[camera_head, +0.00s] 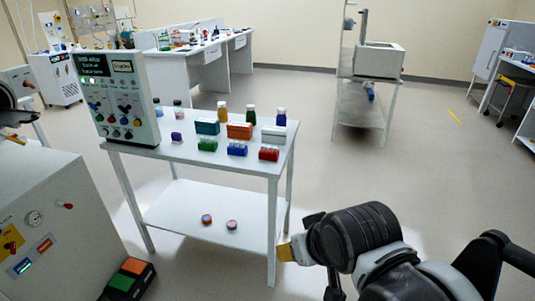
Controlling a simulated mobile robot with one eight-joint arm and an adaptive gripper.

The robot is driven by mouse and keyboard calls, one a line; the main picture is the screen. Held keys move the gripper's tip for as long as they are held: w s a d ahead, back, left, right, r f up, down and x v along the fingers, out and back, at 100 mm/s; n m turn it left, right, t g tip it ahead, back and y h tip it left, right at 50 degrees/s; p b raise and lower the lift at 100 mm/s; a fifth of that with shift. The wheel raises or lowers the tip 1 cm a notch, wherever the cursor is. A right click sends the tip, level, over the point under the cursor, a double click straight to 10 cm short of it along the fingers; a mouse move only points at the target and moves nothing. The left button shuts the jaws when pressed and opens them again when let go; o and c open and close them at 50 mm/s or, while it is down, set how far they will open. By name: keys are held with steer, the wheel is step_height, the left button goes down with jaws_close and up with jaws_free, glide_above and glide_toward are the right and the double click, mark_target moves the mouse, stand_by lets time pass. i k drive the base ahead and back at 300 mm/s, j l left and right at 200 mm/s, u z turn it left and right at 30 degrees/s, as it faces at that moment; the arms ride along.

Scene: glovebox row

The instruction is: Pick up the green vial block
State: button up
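My arm reaches in from the lower right. My gripper (308,249) is at its left end, in front of and below the table top, to the right of the near table leg in the picture. It is well apart from the green block. Dark finger parts and a yellowish tip show, but their opening is unclear.
The white table (185,150) also holds a control panel (117,98), teal, orange and white boxes, several bottles and a small purple item. Its lower shelf (190,215) bears two small round items. A grey cabinet (60,210) stands at left. Floor right of the table is clear.

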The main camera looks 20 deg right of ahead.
mark_target(206, 145)
steer(key=i+j+z, duration=0.4)
steer(key=j, duration=0.35)
steer(key=j+z, duration=0.4)
steer(key=j, duration=0.35)
steer(key=i+j+z, duration=0.1)
steer(key=j+z, duration=0.35)
steer(key=j, duration=0.4)
steer(key=k+j+z, duration=0.1)
steer(key=j+z, duration=0.3)
steer(key=j, duration=0.45)
